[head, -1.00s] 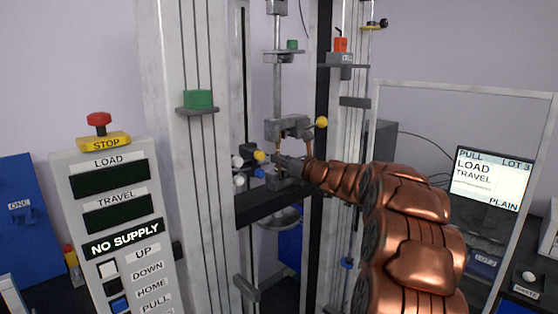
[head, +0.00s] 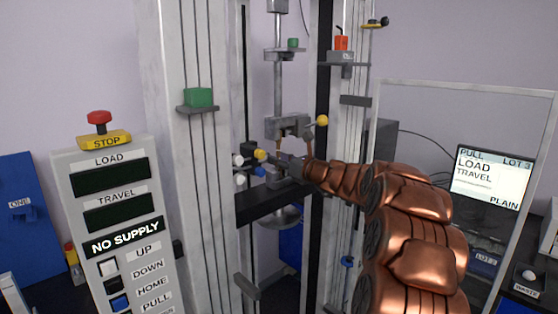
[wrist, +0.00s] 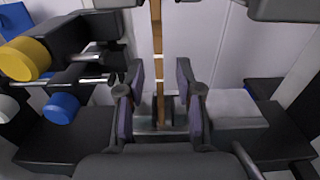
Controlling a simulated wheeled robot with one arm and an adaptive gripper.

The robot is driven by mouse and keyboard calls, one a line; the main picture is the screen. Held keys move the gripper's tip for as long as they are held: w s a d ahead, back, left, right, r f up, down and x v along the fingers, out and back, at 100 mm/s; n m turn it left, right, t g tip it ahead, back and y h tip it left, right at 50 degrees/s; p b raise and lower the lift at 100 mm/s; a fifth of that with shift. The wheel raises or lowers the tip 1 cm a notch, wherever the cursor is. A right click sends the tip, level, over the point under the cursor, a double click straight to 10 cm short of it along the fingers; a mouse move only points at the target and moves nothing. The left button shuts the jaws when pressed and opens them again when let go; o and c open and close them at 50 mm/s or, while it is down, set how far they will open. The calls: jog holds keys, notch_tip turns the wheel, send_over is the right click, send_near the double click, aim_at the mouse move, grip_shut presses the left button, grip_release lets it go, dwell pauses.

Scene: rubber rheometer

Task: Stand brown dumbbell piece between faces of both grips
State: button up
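The brown dumbbell piece (wrist: 157,60) stands upright as a narrow strip in the wrist view. Its top runs out of the picture between the parts of the upper grip (wrist: 280,8). Its lower end reaches down among the dark and grey parts of the lower grip (wrist: 232,104); I cannot tell whether the faces touch it. My gripper (wrist: 160,100) is open, one finger on each side of the strip, with a gap on both sides. In the head view, my gripper (head: 291,167) is at the lower grip, below the upper grip (head: 287,126).
Yellow (wrist: 25,58) and blue (wrist: 61,108) knobs stick out left of the lower grip. The frame's left column (head: 185,200) and a clear guard panel (head: 450,85) flank my arm. A control box (head: 115,210) reads "NO SUPPLY".

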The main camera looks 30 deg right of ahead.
jog(key=v, duration=1.2)
dwell(0.4)
